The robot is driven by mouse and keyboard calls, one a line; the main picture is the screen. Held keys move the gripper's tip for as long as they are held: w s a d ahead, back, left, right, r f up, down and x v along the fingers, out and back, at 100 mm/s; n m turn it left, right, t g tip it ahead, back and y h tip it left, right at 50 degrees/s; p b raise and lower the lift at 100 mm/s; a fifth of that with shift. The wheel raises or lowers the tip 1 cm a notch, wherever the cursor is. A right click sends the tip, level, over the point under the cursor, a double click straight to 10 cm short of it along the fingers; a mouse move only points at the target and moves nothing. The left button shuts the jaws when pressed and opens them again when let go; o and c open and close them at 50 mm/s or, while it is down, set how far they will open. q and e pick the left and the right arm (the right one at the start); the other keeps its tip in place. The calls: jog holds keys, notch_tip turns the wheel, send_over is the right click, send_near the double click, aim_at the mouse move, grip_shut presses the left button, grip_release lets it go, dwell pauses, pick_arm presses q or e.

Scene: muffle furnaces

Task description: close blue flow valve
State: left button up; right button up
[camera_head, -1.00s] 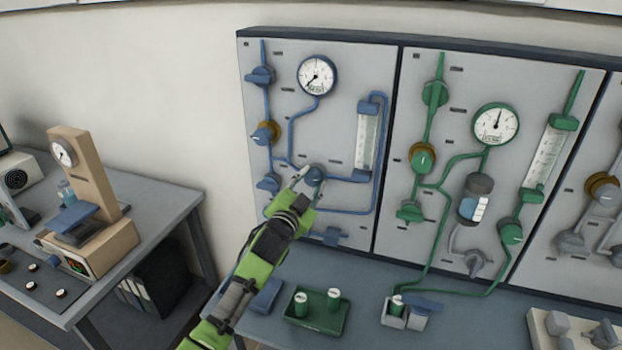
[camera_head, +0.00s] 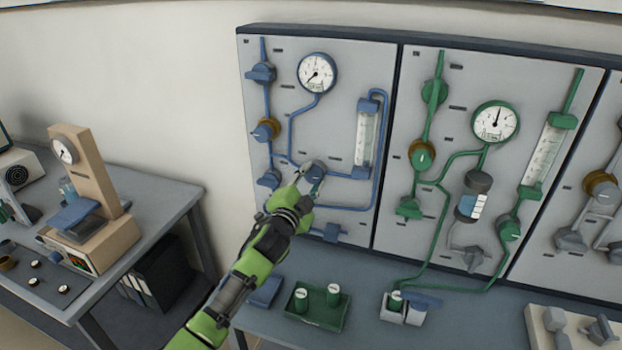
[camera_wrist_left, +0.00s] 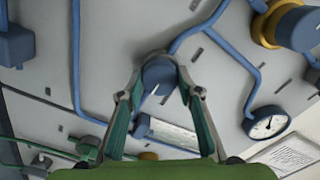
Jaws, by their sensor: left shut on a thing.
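The blue flow valve knob (camera_head: 313,170) sits low on the blue-piped panel, below the round gauge and left of the flow tube. The knob's sides are partly hidden by the fingertips. My right gripper is in neither view.
A blue-framed gauge (camera_head: 317,73) is above. A green-piped panel (camera_head: 455,80) stands to the right. A green tray (camera_head: 325,318) with canisters is on the bench below.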

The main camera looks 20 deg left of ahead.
pick_arm(q)
jog(key=o, duration=1.1)
jog(key=shift+s, duration=0.1)
jog(key=s, duration=1.2)
jog(key=shift+a, duration=0.2)
jog(key=shift+w, duration=0.1)
